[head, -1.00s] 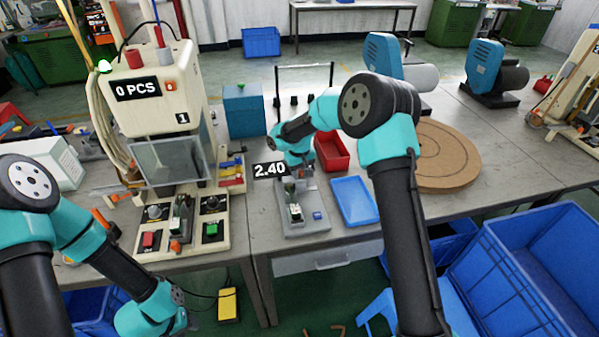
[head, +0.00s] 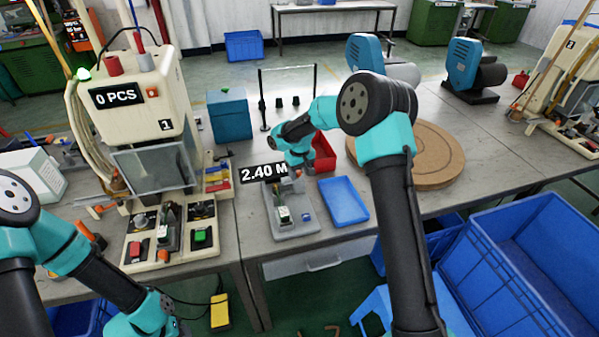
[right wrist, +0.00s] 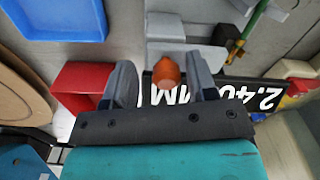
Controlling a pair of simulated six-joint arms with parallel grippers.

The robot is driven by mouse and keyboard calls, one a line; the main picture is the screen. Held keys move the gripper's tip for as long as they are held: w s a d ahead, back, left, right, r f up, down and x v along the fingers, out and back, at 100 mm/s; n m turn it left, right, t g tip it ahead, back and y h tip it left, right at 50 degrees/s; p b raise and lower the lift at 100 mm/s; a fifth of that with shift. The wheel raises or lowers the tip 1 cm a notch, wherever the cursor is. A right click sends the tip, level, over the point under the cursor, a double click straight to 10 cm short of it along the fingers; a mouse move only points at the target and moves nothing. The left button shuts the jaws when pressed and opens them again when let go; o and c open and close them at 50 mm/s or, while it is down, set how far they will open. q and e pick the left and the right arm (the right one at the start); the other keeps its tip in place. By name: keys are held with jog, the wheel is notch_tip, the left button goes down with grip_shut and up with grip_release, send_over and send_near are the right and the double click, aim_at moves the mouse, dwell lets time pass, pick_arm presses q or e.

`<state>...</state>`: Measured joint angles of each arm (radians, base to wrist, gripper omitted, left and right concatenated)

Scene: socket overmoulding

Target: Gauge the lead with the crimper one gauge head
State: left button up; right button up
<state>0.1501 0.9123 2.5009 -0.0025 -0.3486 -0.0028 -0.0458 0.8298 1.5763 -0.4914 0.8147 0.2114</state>
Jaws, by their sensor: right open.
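The gauge head is a grey fixture (head: 290,228) on the table by the first machine, with a black readout (head: 264,172) showing "2.40 M". An upright piece with green and white parts (head: 283,213) stands on it; I cannot tell whether this is the lead. My right gripper (head: 297,168) is at the back of the fixture. In the right wrist view my right gripper (right wrist: 163,85) is open, its fingers on either side of an orange knob (right wrist: 168,70), with gaps showing. My left arm ends low at the left; its fingers are out of sight.
A blue tray (head: 343,201) lies right of the fixture and a red bin (head: 324,153) behind it. The crimping machine (head: 135,110), reading "0 PCS", stands at left. A teal box (head: 229,116) and a round brown board (head: 430,155) are farther back.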

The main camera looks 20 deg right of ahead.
notch_tip(320, 180, up, 17)
jog(key=shift+r, duration=0.2)
dwell(0.6)
dwell(0.3)
